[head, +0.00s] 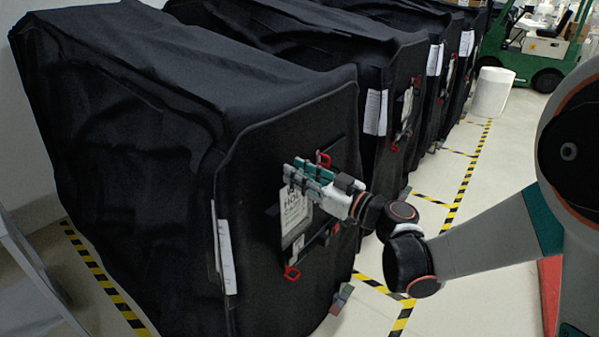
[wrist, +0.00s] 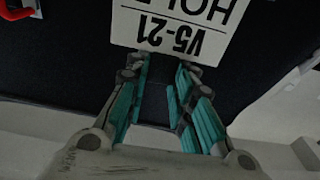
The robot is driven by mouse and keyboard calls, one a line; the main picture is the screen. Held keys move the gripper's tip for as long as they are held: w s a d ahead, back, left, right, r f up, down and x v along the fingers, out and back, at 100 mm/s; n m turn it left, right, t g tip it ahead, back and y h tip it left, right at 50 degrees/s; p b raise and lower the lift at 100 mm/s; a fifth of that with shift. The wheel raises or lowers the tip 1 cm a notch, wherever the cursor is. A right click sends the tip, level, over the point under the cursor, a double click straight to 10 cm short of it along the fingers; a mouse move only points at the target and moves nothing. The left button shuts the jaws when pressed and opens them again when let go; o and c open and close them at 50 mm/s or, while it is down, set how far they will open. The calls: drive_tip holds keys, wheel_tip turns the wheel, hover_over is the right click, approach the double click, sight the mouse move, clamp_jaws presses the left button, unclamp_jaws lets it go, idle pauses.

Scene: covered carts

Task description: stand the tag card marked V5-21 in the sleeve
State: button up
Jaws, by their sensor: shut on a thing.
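The white tag card (head: 295,213) is upright in front of the near cart's black cover, its large lettering partly readable. In the wrist view the card (wrist: 183,30) shows V5-21 upside down, with that edge at my fingertips. My gripper (head: 307,175) reaches in from the right and is shut on the card's upper edge; its teal-padded fingers (wrist: 165,65) also show in the wrist view. A dark holder with red end pieces (head: 292,272) lies low behind the card on the cover. I cannot tell whether the card's lower edge is inside a sleeve.
The near covered cart (head: 130,110) fills the left. White sheets (head: 226,257) hang at its corner. More covered carts (head: 330,45) stand in a row behind it. Yellow-black floor tape (head: 465,190) runs along the aisle, with a green forklift (head: 545,45) at the far end.

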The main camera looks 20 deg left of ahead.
drive_tip(key=shift+f, duration=0.75)
drive_tip(key=o, duration=1)
drive_tip(key=shift+d, duration=0.1)
drive_tip(key=v, duration=1.2)
